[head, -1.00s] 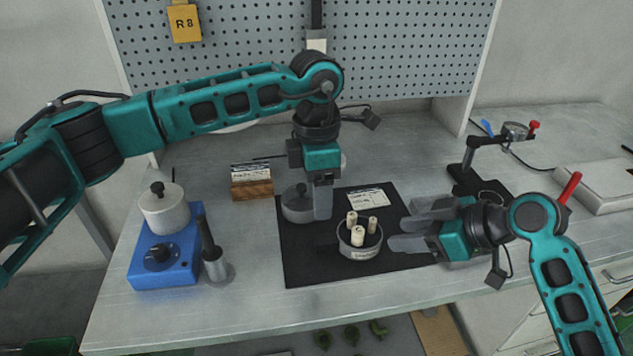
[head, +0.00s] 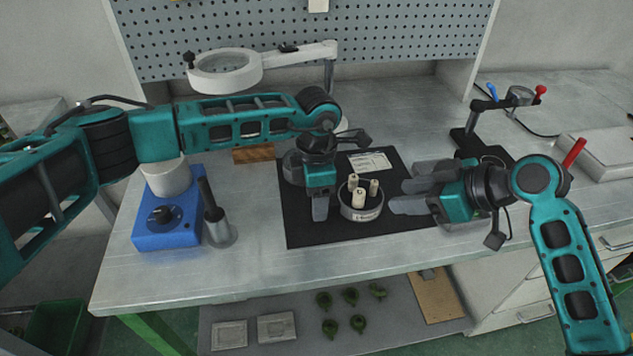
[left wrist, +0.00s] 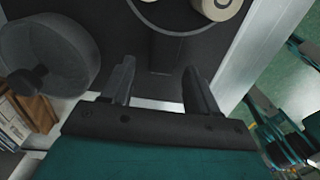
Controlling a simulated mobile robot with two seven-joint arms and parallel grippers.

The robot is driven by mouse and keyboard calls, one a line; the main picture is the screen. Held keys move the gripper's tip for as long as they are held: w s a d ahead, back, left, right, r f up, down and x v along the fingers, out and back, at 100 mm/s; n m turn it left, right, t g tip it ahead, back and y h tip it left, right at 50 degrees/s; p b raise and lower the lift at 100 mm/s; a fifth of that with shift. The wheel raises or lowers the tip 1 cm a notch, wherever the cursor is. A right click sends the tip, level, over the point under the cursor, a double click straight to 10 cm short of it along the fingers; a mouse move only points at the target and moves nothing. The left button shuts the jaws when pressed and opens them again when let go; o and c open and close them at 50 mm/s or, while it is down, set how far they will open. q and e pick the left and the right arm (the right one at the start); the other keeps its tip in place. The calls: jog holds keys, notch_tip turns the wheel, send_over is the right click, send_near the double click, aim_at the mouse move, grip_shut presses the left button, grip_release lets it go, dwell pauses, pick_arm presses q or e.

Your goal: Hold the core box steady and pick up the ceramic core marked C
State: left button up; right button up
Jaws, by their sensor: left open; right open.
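The core box (head: 361,213) is a round grey tub on a black mat (head: 305,236), with several cream ceramic cores (head: 358,198) standing in it. I cannot read which core is marked C. My left gripper (head: 320,212) is open and points down just left of the box, apart from it as far as I can tell. In the left wrist view its fingers (left wrist: 160,90) are spread and empty, with part of the box (left wrist: 190,33) at the top edge. My right gripper (head: 398,193) is open, lies level and points left, close to the box's right side.
A ring lamp (head: 225,71) is behind; a clamp stand (head: 480,128) is at back right. The front table strip is clear.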

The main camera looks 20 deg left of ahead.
pick_arm(q)
jog(key=shift+f, duration=0.15)
grip_shut()
dwell(0.5)
dwell(0.5)
